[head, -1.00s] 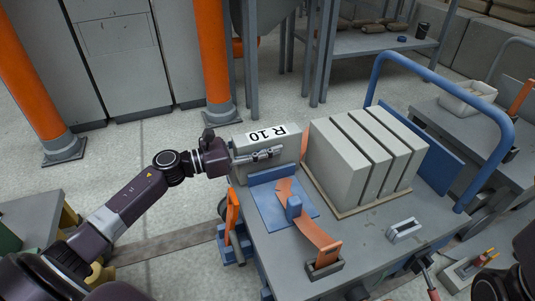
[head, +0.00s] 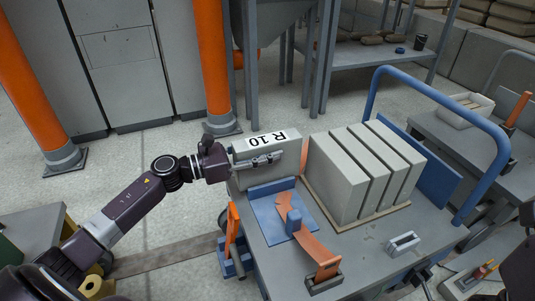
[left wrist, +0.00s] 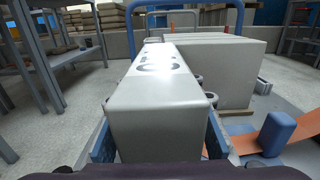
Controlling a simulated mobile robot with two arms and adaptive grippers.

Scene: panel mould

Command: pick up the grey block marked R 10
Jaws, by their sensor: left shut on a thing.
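The grey block marked R 10 (head: 238,180) stands upright at the left rear corner of the cart top, beside the blue plate. Its white label is on top and reads upside down in the head view. My left gripper (head: 262,161) comes in from the left and is shut on this block. In the left wrist view the block (left wrist: 155,95) fills the space between the two blue-padded fingers (left wrist: 160,140). I cannot tell whether its underside touches the cart. My right gripper cannot be made out.
Several plain grey blocks (head: 338,180) stand on a board to the right, close to the held block. The blue plate (head: 266,212) with an orange strap (head: 322,256) lies in front. A grey handle-shaped piece (head: 403,243) and blue push rail (head: 440,82) are at the right.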

